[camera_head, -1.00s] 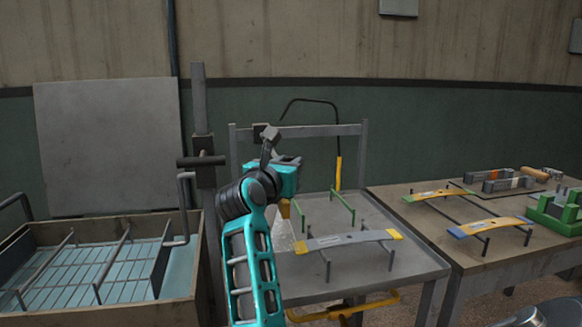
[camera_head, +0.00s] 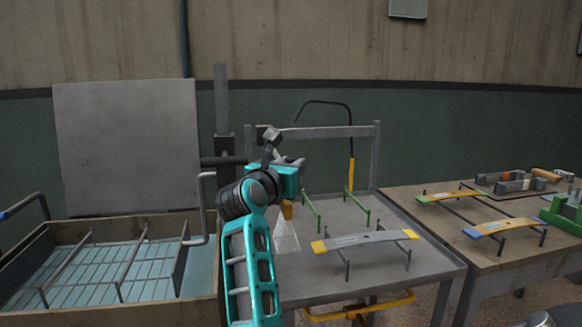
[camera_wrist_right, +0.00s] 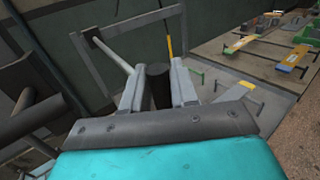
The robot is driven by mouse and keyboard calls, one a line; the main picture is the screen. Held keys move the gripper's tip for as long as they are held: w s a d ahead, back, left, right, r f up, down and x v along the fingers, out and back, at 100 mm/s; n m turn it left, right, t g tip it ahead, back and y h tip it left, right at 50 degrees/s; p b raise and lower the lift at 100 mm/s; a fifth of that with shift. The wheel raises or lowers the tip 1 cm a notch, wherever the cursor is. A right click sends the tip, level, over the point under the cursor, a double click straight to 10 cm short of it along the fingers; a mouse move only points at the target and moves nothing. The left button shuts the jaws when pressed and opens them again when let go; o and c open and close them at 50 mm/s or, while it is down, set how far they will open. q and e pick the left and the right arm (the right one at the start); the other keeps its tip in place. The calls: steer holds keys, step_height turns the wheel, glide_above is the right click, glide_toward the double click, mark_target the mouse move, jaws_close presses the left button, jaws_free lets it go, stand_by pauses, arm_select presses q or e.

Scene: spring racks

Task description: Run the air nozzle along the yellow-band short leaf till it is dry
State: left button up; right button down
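The yellow-band short leaf (camera_head: 365,239) lies flat on thin pegs on the grey table, grey in the middle with a yellow band at each end. Its right part also shows in the wrist view (camera_wrist_right: 248,86). My right gripper (camera_head: 292,166) is above the table, left of the leaf. In the wrist view its fingers (camera_wrist_right: 158,84) are closed around a dark cylinder, which I take to be the air nozzle (camera_wrist_right: 159,75). An orange tip shows below the gripper, with a pale see-through cone (camera_head: 285,238) under it, just left of the leaf's left end. My left gripper is not in view.
A grey frame (camera_head: 330,131) with a black and yellow hose stands behind the table. Green pegs (camera_head: 360,204) rise behind the leaf. A wooden tank (camera_head: 110,312) is at left. The right table (camera_head: 420,205) holds two other leaves (camera_head: 500,226) and tools.

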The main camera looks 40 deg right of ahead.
steer(key=c, duration=1)
jaws_free()
steer(key=shift+w+a, duration=0.2)
steer(key=shift+a, duration=0.1)
steer(key=shift+c, duration=0.2)
steer(key=shift+d, duration=0.1)
steer(key=b+v, duration=0.1)
steer(key=v, duration=1.2)
steer(key=shift+b, duration=0.3)
steer(key=shift+s, duration=0.1)
